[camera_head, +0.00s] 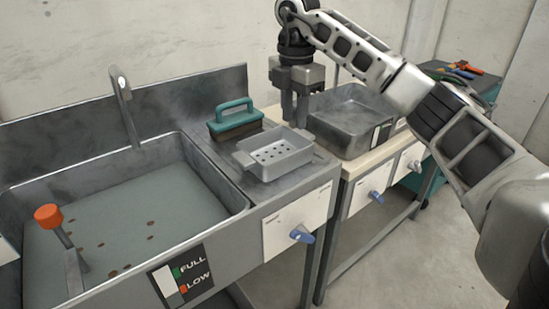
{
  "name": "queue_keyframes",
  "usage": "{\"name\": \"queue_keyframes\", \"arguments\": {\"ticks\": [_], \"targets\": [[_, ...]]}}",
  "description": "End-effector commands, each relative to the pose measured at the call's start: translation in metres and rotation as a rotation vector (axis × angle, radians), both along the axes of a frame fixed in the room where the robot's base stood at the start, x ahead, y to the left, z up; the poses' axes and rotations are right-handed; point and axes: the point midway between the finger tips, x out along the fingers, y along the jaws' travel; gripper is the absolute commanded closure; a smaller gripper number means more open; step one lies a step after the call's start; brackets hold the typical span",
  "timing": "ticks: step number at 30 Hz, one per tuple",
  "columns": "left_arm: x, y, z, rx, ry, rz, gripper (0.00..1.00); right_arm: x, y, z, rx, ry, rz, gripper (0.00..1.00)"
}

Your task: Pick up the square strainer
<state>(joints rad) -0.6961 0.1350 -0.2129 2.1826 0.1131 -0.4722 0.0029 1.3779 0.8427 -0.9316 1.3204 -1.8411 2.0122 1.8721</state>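The square strainer (274,151) is a small light-grey metal pan with holes in its floor and a tab handle at each end. It sits upright on the metal counter to the right of the sink. My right gripper (295,122) points straight down at the strainer's back right corner, close to its right-hand handle. Its two fingers stand apart with a narrow gap between them. I cannot tell whether the fingertips touch the strainer or are just above or behind it. My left gripper is out of view.
A teal-handled brush (234,121) stands just behind the strainer. A deep grey tray (350,119) is to the right on the neighbouring bench. The sink (120,215) holds liquid with brown bits; a tap (124,105) and an orange-knobbed lever (48,216) rise by it.

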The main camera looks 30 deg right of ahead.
Motion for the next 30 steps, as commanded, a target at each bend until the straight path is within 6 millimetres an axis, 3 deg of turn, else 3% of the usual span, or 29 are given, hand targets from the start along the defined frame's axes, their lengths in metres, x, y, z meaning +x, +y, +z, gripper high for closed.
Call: {"name": "queue_keyframes", "arguments": {"ticks": [1,4,14,21,30], "targets": [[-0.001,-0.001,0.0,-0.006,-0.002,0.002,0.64,0.0,0.0,-0.015,0.001,0.003,0.001,0.71],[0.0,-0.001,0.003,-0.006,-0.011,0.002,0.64,-0.001,0.0,-0.033,0.0,0.001,0.002,0.71],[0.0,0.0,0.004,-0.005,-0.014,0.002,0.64,-0.001,0.002,-0.061,0.001,0.0,0.005,0.71],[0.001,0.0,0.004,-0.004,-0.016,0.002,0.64,-0.005,0.005,-0.096,0.001,0.0,0.003,0.71],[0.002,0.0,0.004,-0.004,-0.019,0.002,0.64,-0.004,0.005,-0.106,0.002,-0.003,0.004,0.71]]}}
